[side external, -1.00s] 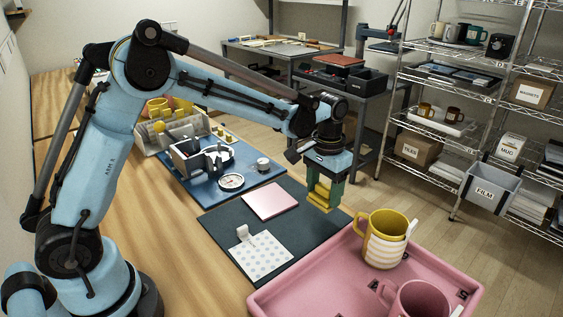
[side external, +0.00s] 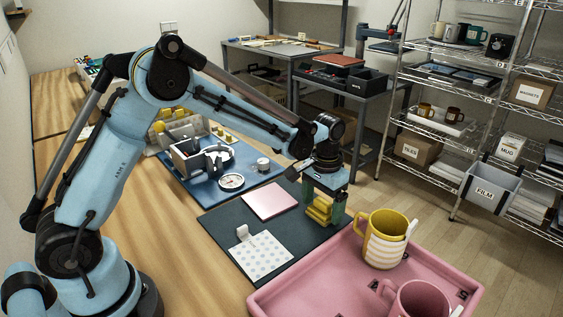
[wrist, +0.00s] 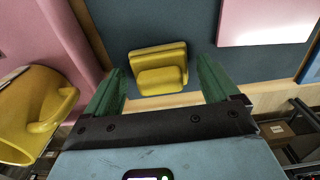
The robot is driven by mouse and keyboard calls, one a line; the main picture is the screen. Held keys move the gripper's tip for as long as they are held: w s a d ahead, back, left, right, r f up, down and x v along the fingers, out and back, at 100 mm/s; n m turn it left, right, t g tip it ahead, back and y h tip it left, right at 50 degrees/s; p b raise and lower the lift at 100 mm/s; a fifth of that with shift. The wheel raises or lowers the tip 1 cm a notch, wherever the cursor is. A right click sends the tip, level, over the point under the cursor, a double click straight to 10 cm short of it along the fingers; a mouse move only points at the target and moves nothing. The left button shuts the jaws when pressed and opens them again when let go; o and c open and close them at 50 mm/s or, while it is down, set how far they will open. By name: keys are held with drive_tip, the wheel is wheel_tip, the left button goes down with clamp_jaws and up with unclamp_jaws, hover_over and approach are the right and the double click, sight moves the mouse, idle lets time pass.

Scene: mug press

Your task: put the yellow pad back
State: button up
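The yellow pad (side external: 319,209), a stepped block, is at the right edge of the dark mat (side external: 287,223), near the pink tray. In the wrist view the yellow pad (wrist: 160,70) lies between my green fingers, with a clear gap on both sides. My gripper (side external: 325,208) is open above and around it, pointing down; the fingers also show in the wrist view (wrist: 160,85). The pad seems to rest on the mat, but its underside is hard to see.
A pink tray (side external: 330,278) holds a yellow striped mug (side external: 385,240) and a pink mug (side external: 417,299), close to my gripper. A pink square (side external: 270,200) and a dotted white sheet (side external: 262,257) with a small white clip lie on the mat.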

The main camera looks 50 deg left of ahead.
sight(322, 201)
wheel_tip(322, 201, up, 12)
drive_tip(key=s+a+t, duration=0.2)
drive_tip(key=s+t, duration=0.1)
drive_tip(key=s, duration=0.5)
drive_tip(key=s+a+t, duration=0.2)
drive_tip(key=s+t, duration=0.2)
drive_tip(key=s, duration=0.5)
drive_tip(key=shift+s+r, duration=0.2)
drive_tip(key=shift+s, duration=0.1)
